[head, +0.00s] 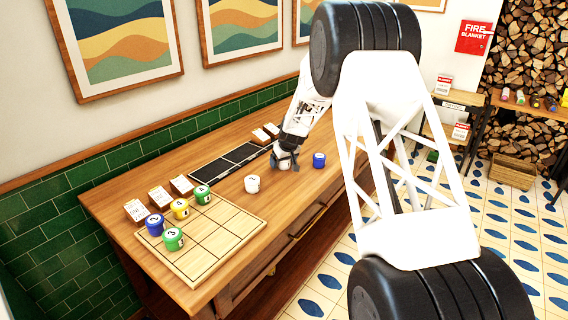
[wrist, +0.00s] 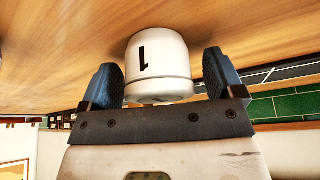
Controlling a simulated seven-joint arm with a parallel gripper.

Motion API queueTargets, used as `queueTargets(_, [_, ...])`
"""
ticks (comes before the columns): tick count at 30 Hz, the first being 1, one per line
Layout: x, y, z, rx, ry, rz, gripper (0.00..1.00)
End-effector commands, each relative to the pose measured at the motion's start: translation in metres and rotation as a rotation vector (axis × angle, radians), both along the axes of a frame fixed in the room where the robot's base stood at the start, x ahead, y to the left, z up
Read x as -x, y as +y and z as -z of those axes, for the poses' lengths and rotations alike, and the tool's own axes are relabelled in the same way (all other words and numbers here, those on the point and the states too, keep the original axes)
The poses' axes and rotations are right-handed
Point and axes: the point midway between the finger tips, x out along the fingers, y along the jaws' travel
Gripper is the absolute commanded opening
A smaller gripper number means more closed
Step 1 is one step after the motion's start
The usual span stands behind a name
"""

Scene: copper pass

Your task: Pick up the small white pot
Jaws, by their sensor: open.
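A white pot marked 1 (wrist: 158,62) fills the space between the two blue fingers of my gripper (wrist: 160,76) in the wrist view. The fingers stand apart on either side of it, with small gaps showing. In the head view my gripper (head: 286,160) is low over the table, around a white pot (head: 284,166) that is mostly hidden. A second white pot (head: 252,184) stands upright on the bare table, to the left of and nearer than my gripper. I cannot tell from its size how it compares with the first.
A blue pot (head: 319,160) stands close to the right of my gripper. A wooden grid board (head: 222,240) lies at the left, with several coloured pots on its far-left side and white cards behind. A dark strip (head: 230,162) runs along the back. The table's front right is clear.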

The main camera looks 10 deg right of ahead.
Motion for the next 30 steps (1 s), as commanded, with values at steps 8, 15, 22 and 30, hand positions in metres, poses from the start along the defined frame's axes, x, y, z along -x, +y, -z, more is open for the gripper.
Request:
queueTargets(8, [0.0, -0.0001, 0.0001, 0.0, 0.0, 0.0, 0.87])
queueTargets(15, [0.0001, -0.0001, 0.0002, 0.0, 0.0, 0.0, 0.87])
queueTargets(22, [0.0001, -0.0001, 0.0002, 0.0, 0.001, 0.0, 0.52])
queueTargets(30, [0.0, -0.0002, -0.0001, 0.0, 0.0, 0.0, 0.3])
